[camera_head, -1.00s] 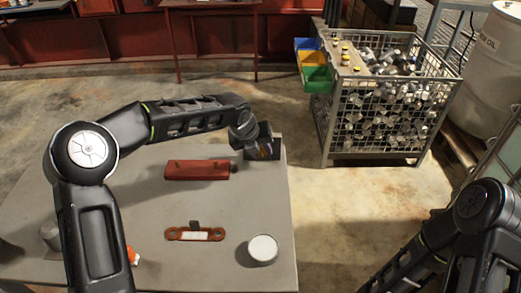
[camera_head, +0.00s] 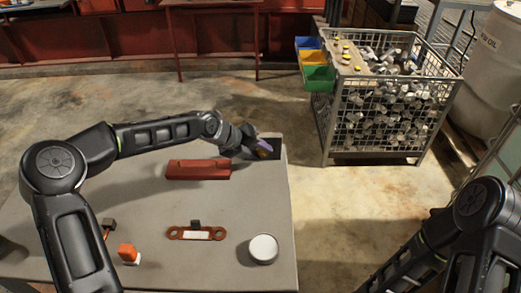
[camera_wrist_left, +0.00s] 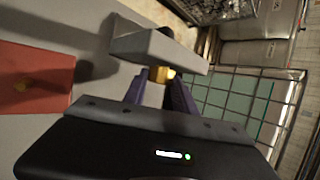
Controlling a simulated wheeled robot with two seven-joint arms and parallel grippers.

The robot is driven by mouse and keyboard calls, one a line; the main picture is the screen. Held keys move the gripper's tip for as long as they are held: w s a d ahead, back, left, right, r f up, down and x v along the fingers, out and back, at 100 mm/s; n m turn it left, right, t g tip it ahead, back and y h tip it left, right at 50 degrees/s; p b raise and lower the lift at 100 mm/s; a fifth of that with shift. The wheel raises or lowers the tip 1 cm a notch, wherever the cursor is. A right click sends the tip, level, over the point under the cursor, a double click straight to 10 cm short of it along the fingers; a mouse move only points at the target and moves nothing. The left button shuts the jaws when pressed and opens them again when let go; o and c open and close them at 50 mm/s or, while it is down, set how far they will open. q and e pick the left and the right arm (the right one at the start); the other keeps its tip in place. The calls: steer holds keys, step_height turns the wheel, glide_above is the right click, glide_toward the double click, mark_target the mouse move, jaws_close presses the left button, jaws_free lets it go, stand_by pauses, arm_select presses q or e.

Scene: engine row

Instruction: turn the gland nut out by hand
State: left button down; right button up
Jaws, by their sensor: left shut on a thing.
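The gland nut (camera_wrist_left: 160,74) is a small brass-coloured piece in the left wrist view, between the purple fingers and close against a grey plate-like bracket (camera_wrist_left: 155,45). In the head view the bracket (camera_head: 277,146) stands at the table's far right corner. My left gripper (camera_head: 264,148) reaches it from the left; its purple fingers, also in the left wrist view (camera_wrist_left: 160,85), are shut on the nut. The nut's thread and how far it sits out are hidden. My right arm shows at the lower right, its gripper out of view.
A red block (camera_head: 198,169) lies just left of the gripper. An orange-brown link plate (camera_head: 197,233), a white round-topped can (camera_head: 263,249) and an orange-and-white item (camera_head: 128,254) are on the grey table (camera_head: 230,205). A wire-mesh crate of metal parts (camera_head: 375,115) stands beyond on the right.

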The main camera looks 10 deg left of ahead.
arm_select(q)
steer(key=shift+a+f+t+h+b, duration=0.25)
steer(key=shift+f+t+h+b, duration=0.1)
steer(key=shift+h+b, duration=0.35)
steer(key=shift+n+h+b, duration=0.3)
steer(key=shift+h+b, duration=0.1)
steer(key=shift+b, duration=0.35)
steer(key=shift+r+h, duration=0.2)
steer(key=shift+h, duration=0.1)
steer(key=c, duration=1)
jaws_free()
steer(key=shift+d, duration=0.1)
steer(key=shift+s+a+r+b, duration=0.2)
steer(key=shift+a+b, duration=0.2)
steer(key=b+v, duration=0.1)
steer(key=v, duration=0.6)
steer(key=shift+d, duration=0.2)
